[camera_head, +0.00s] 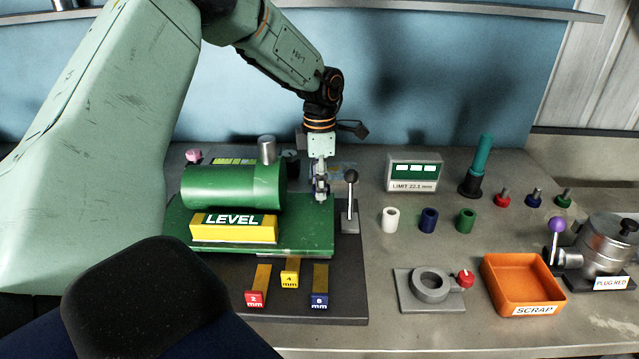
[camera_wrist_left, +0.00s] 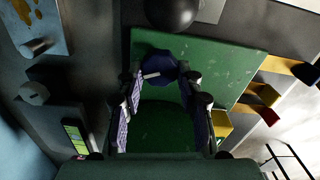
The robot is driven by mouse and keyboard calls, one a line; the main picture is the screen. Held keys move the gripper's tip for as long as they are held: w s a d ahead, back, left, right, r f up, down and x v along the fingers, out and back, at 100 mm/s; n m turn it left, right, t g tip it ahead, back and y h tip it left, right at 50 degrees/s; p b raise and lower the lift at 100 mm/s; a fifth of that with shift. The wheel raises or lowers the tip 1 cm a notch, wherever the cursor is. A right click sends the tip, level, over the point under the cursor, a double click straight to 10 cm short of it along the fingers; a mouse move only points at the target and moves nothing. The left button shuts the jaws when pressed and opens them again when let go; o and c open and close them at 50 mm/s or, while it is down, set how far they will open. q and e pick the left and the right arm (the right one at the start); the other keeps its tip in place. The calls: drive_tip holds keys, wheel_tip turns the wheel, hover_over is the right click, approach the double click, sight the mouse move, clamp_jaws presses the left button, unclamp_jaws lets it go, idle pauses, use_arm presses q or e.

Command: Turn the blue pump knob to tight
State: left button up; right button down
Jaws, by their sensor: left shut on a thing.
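The blue pump knob (camera_wrist_left: 158,66) is a dark blue, many-sided knob with a pale pointer mark, on the green base plate (camera_wrist_left: 225,66). My left gripper (camera_wrist_left: 159,84) has its two fingers on either side of the knob and is shut on it. In the head view my left gripper (camera_head: 321,190) points down at the right end of the green plate (camera_head: 290,240), beside the green cylinder (camera_head: 230,187). It hides the knob there. The wording around the knob cannot be read. My right gripper is not in view.
A lever with a black ball (camera_head: 351,177) stands close to the right of my left gripper. A yellow LEVEL block (camera_head: 235,237) sits in front of the cylinder. Farther right are a LIMIT display (camera_head: 413,172), several coloured sleeves, a grey ring fixture (camera_head: 405,300) and an orange SCRAP tray (camera_head: 492,262).

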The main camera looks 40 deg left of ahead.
use_arm(q)
drive_tip(key=m, duration=0.4)
drive_tip(key=shift+m, duration=0.4)
idle(0.4)
drive_tip(key=o, duration=0.9)
drive_tip(key=shift+w, duration=0.1)
wheel_tip(320, 180, up, 12)
drive_tip(key=shift+r, duration=0.1)
idle(0.3)
